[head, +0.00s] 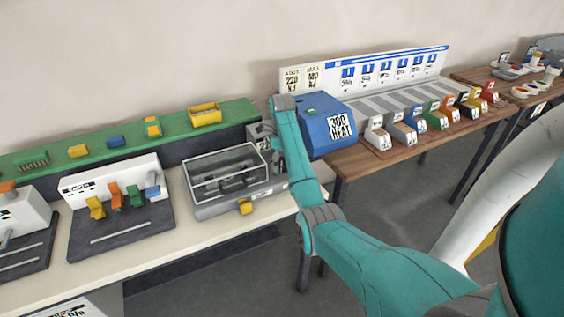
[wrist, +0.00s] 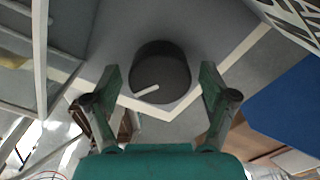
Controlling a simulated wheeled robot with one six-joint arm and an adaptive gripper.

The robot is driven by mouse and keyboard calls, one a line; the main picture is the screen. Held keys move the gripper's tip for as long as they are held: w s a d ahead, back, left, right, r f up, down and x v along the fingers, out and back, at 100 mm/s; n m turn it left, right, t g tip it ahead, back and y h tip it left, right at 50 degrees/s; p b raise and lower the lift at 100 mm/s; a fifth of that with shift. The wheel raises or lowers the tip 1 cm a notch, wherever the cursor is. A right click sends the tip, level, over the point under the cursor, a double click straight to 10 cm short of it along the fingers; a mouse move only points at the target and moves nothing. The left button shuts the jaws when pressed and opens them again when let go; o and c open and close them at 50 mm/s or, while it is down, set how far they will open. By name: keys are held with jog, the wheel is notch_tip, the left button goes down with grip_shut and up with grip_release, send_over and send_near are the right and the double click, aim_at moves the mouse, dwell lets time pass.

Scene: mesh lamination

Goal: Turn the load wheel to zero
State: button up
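In the wrist view, a round dark grey wheel (wrist: 165,62) with a white pointer mark stands on a grey panel. The pointer mark slants across the lower part of its face. My gripper (wrist: 160,80) is open, with one finger on each side of the wheel. I see gaps between the fingers and the wheel's sides, so it is not gripped. In the head view my teal arm covers the wheel and the gripper. Part of a grey box (head: 264,132) with a number label shows behind the arm.
A clear-lidded grey case (head: 215,207) stands left of my arm. A blue box (head: 318,112) marked 300 HEAT stands to the right. Several coloured blocks (head: 437,118) line the wooden table. A panel with coloured levers (head: 120,235) stands farther left on the bench.

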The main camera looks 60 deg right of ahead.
jog(key=c, duration=0.9)
jog(key=shift+n, duration=0.3)
